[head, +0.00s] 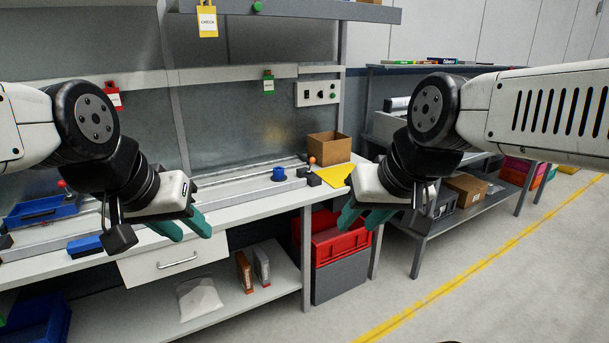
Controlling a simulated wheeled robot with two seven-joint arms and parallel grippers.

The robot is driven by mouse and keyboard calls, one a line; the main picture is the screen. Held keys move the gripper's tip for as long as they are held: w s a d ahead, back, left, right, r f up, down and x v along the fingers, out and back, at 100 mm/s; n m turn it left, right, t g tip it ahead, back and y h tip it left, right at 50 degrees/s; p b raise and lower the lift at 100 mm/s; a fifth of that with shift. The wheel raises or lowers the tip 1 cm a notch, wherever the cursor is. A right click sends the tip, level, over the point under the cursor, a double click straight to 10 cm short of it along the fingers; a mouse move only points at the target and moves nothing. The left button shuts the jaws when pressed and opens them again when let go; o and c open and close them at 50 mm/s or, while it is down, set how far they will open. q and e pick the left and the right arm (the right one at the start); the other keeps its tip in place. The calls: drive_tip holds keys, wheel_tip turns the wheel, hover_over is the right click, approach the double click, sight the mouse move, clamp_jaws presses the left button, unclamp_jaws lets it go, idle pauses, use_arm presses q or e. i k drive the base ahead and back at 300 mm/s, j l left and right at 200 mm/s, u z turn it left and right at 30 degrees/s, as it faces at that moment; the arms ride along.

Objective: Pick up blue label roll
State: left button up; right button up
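A small blue roll (279,174), which looks like the blue label roll, stands on the white workbench (243,207) near the rail, left of a brown cardboard box. My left gripper (184,229) is in front of the bench, left of the roll and nearer to me. Its teal fingers are apart with nothing between them. My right gripper (363,217) hangs past the bench's right end, right of the roll and nearer to me. Its teal fingers are also apart and empty. Neither gripper touches the roll.
The open cardboard box (329,149) and a yellow sheet (340,174) lie right of the roll. A blue block (85,246) and a blue tray (42,211) are at the bench's left. A red crate (334,240) stands below. Floor at right is clear.

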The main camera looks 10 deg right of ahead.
sight(277, 174)
drive_tip(key=i+u, duration=0.1)
drive_tip(key=i, duration=0.45)
drive_tip(key=i+l+u, duration=0.1)
drive_tip(key=i, duration=0.5)
drive_tip(key=i+l+u, duration=0.1)
drive_tip(key=i+l, duration=0.15)
drive_tip(key=i, duration=0.3)
drive_tip(key=i+l+u, duration=0.1)
drive_tip(key=i, duration=0.45)
drive_tip(key=l, duration=0.1)
